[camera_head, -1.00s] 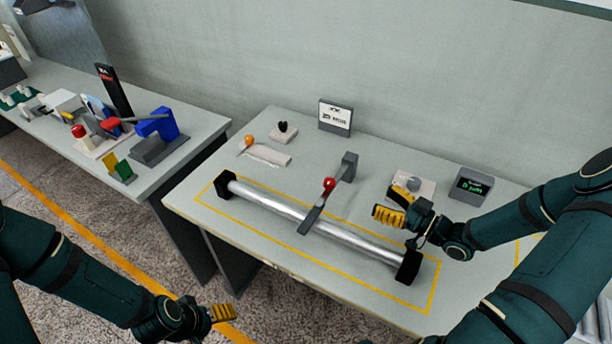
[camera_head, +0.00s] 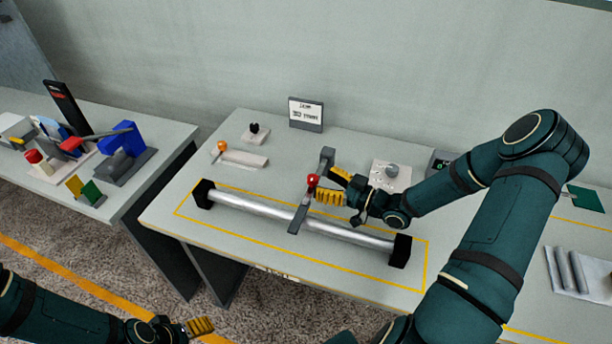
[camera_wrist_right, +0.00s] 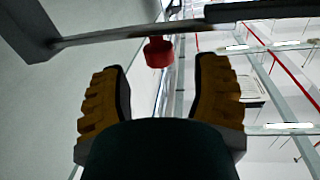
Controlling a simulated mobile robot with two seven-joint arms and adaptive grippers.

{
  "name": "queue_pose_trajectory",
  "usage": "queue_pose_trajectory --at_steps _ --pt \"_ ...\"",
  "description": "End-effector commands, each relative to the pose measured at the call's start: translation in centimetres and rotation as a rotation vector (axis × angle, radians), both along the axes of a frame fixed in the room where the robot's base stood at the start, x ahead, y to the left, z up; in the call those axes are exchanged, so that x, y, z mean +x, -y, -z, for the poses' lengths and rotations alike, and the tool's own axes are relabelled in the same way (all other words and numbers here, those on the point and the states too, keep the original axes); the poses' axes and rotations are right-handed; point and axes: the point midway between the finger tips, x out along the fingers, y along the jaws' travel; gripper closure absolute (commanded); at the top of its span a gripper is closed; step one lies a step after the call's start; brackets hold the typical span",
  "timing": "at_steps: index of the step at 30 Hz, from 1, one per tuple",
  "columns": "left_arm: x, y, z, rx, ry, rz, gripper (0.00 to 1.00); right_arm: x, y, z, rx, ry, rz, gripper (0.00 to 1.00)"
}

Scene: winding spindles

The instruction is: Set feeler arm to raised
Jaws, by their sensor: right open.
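The feeler arm (camera_head: 299,217) is a grey bar with a red knob (camera_head: 313,180), reaching from a grey post (camera_head: 327,157) over the silver roller (camera_head: 262,212). The arm appears lowered, its tip over the roller. In the right wrist view the red knob (camera_wrist_right: 158,52) hangs beyond and between the fingertips, under the grey bar (camera_wrist_right: 110,36). My right gripper (camera_head: 325,186) is open beside the knob, on its right in the head view; I cannot tell whether it touches. My left gripper (camera_head: 200,326) is low at the bottom left, away from the table; its jaw state is unclear.
A knob panel (camera_head: 391,174) and a partly hidden display (camera_head: 437,165) stand behind my right arm. An orange-knobbed lever (camera_head: 221,147), a black knob (camera_head: 254,128) and a sign (camera_head: 306,114) are at the back. A second table (camera_head: 160,133) with a blue device (camera_head: 124,154) stands left.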

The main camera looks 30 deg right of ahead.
Motion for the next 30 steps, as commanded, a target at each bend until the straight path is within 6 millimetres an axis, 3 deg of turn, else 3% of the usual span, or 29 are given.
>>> queue_pose_trajectory --at_steps 9,23,28,30 --pt "-0.1 0.0 0.3 0.0 -0.002 0.002 0.27 4.1 -2.6 0.0 0.001 0.0 -0.001 0.38" --pt "-0.1 0.0 0.3 0.0 -0.002 0.002 0.27 5.0 -3.1 0.0 0.0 0.0 0.0 0.36" --pt "-0.1 0.0 0.3 0.0 -0.002 0.002 0.27 5.0 -3.0 0.0 0.0 0.0 0.0 0.96" --pt "-0.1 0.0 0.3 0.0 -0.002 0.002 0.27 5.0 -3.0 0.0 0.0 0.0 0.0 1.0"
